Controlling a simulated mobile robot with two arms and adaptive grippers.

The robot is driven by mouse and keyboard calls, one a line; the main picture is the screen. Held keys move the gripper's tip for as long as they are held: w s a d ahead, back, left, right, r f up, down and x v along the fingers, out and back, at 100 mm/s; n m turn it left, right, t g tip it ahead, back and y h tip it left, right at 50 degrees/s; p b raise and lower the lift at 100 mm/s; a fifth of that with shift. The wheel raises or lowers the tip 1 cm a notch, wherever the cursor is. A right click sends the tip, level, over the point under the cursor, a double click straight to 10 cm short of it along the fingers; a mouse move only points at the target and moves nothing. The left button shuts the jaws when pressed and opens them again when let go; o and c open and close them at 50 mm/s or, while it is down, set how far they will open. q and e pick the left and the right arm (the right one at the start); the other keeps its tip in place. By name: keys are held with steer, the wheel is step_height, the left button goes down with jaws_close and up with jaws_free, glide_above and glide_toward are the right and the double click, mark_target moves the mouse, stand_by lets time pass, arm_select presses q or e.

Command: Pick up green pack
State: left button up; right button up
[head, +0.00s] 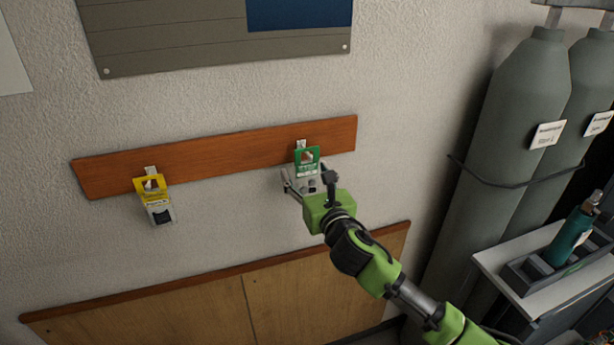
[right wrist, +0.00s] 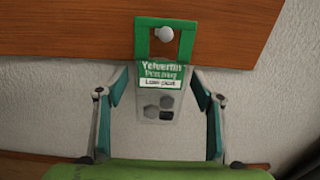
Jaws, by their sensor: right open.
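The green pack (head: 308,161) hangs from a hook on the wooden wall rail. It has a green top with a hang hole, a white label and a pale lower part. In the right wrist view the pack (right wrist: 165,76) hangs from a round knob. My right gripper (head: 305,185) is open at the pack's lower part. My left gripper is not in view.
A yellow pack (head: 155,198) hangs on the same wooden rail (head: 225,154) to the left. Grey gas cylinders (head: 515,120) stand at the right. A cart (head: 510,262) with a teal bottle (head: 572,236) is at the lower right. The wall between the packs is clear.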

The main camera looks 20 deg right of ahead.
steer(key=c, duration=1.2)
